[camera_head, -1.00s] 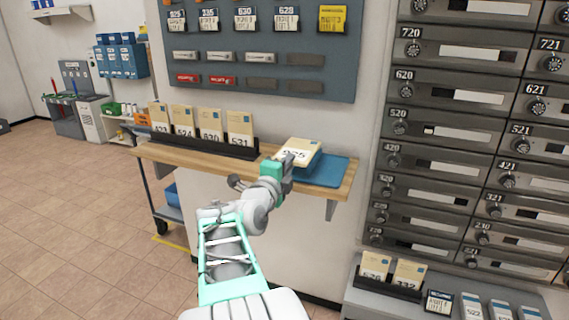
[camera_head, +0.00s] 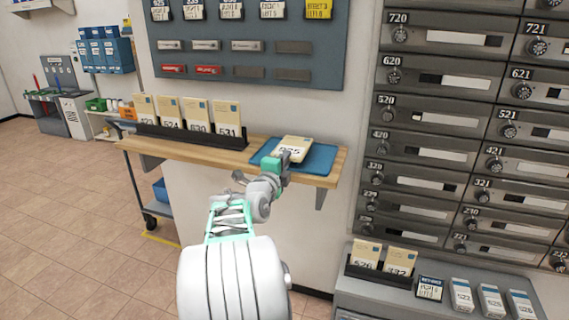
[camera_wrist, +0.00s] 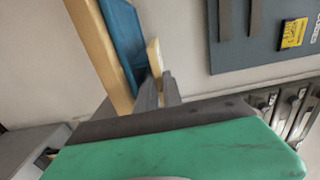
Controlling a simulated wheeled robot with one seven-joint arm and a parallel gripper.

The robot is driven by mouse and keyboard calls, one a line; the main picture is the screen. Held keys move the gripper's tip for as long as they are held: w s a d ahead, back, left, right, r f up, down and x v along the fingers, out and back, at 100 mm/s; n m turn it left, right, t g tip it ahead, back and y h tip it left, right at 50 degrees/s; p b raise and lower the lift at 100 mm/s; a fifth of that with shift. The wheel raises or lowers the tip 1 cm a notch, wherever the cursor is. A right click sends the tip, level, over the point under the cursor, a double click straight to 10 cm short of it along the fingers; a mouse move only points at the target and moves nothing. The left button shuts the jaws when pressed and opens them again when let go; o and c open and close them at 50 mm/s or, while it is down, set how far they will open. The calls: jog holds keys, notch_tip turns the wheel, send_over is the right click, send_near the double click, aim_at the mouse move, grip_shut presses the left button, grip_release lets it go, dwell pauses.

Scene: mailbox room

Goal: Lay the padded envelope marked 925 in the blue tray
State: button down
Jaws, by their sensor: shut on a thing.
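The padded envelope marked 925 (camera_head: 293,148) is cream with a dark number and a small blue mark. It lies nearly flat, over the blue tray (camera_head: 322,160) on the wooden shelf. My gripper (camera_head: 285,158) is shut on its near edge. In the wrist view, the fingers of my gripper (camera_wrist: 158,92) hold the envelope (camera_wrist: 154,57) beside the blue tray (camera_wrist: 125,40). I cannot tell for sure whether the envelope touches the tray floor.
A black rack (camera_head: 190,135) with several numbered envelopes stands on the left of the wooden shelf (camera_head: 340,165). A grey board (camera_head: 250,50) hangs above. Dark mailboxes (camera_head: 450,130) fill the right wall. A lower counter (camera_head: 400,300) holds more envelopes and small boxes.

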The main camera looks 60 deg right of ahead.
jog(key=shift+f, duration=0.1)
jog(key=c, duration=1.4)
grip_release()
jog(key=shift+o, duration=0.4)
